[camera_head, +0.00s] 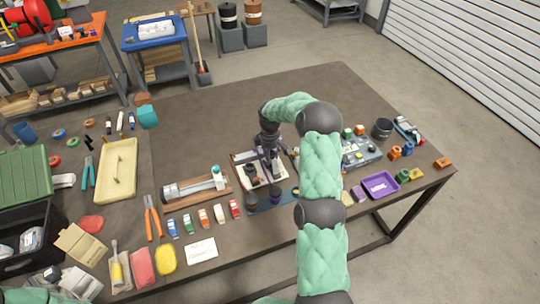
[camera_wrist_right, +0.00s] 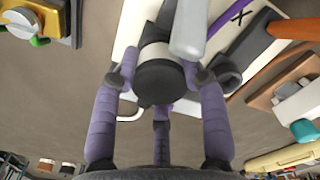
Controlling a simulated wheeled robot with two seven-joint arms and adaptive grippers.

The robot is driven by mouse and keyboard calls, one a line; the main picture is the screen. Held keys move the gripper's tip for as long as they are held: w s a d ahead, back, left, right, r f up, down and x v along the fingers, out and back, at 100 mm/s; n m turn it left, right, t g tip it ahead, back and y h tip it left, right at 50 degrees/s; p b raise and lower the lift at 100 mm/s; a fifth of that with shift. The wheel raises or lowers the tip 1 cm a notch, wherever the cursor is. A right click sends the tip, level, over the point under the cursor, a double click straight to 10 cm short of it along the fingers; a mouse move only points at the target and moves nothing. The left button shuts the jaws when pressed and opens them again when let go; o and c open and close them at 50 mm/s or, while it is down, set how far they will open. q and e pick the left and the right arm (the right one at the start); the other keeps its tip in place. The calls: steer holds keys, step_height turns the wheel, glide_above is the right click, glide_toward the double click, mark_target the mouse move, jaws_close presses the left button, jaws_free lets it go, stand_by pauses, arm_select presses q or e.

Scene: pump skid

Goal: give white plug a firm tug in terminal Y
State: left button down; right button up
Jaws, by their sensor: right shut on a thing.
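The terminal panel (camera_head: 277,183) is a pale plate on the table under my right gripper (camera_head: 266,160). In the right wrist view, my right gripper (camera_wrist_right: 160,85) has its purple fingers closed around a dark round body with a pale band, which looks like the white plug (camera_wrist_right: 160,82). A thin white loop shows beside it. A black letter X (camera_wrist_right: 238,17) is on the panel. No letter Y shows; the fingers and plug cover part of the panel, so the seating of the plug is hidden. My left gripper is out of view.
A clear cylinder on a wooden base (camera_head: 195,188) lies left of the panel. A grey device board (camera_head: 360,152) and a purple tray (camera_head: 380,186) are to the right. Several small coloured blocks stand in front. The table's back middle (camera_head: 210,125) is free.

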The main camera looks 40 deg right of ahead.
stand_by(0.7)
steer(key=o, duration=1.3)
steer(key=shift+c, duration=0.2)
step_height(320, 180, up, 12)
steer(key=shift+r, duration=0.1)
